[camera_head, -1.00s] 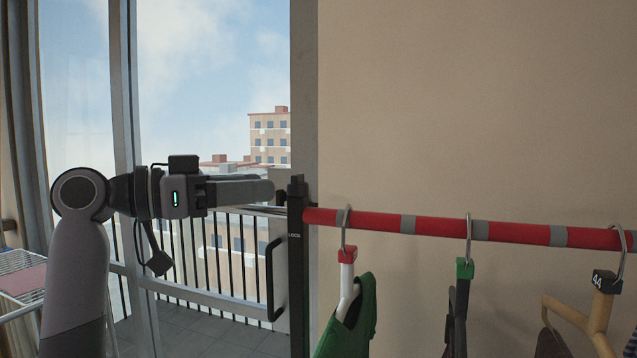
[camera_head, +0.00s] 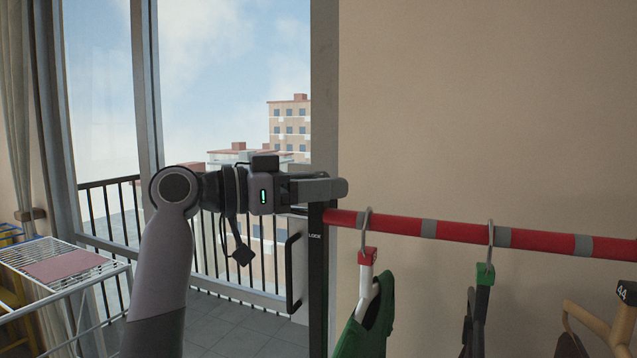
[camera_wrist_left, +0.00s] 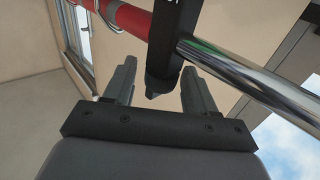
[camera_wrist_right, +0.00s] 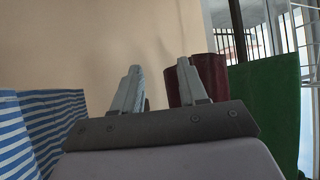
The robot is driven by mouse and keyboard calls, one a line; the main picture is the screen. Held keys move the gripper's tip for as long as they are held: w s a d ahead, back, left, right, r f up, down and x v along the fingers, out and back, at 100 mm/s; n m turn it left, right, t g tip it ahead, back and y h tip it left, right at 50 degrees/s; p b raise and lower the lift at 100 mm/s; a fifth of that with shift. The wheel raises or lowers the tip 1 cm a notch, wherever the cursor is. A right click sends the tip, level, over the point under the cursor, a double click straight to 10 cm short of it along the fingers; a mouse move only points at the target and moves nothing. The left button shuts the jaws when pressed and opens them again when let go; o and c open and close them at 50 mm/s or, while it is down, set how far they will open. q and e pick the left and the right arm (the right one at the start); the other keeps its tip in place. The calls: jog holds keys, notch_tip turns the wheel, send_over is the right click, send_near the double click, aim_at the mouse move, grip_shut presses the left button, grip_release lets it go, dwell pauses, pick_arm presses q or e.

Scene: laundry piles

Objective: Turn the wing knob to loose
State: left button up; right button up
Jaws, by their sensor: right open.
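My left gripper (camera_head: 335,188) is in front of the top of the black upright post (camera_head: 317,270) and hides that top in the head view. The post carries the word LOCK and meets the left end of the red rail (camera_head: 450,231). In the left wrist view, my left gripper (camera_wrist_left: 160,88) has its fingers apart, with the tip of a black part (camera_wrist_left: 160,75) between them. Gaps show on both sides. I cannot tell whether this part is the wing knob. My right gripper (camera_wrist_right: 160,85) is open and empty, and out of the head view.
Hangers with clothes, including a green garment (camera_head: 368,318), hang from the rail. A glass door with a handle (camera_head: 293,272) is behind. A drying rack (camera_head: 70,268) stands left. Striped cloth (camera_wrist_right: 45,125) is near my right gripper.

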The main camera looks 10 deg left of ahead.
pick_arm(q)
jog(key=c, duration=0.8)
jog(key=shift+m+g, duration=0.3)
jog(key=shift+g, duration=0.1)
jog(key=m+g+h, duration=0.2)
jog(key=m+g, duration=0.1)
jog(key=g, duration=0.1)
jog(key=shift+r, duration=0.1)
jog(key=shift+m+g+h, duration=0.5)
jog(key=shift+m+g, duration=1)
jog(key=shift+g, duration=0.9)
jog(key=shift+m+g, duration=0.5)
jog(key=shift+g, duration=0.3)
jog(key=o, duration=0.9)
jog(key=shift+o, duration=0.2)
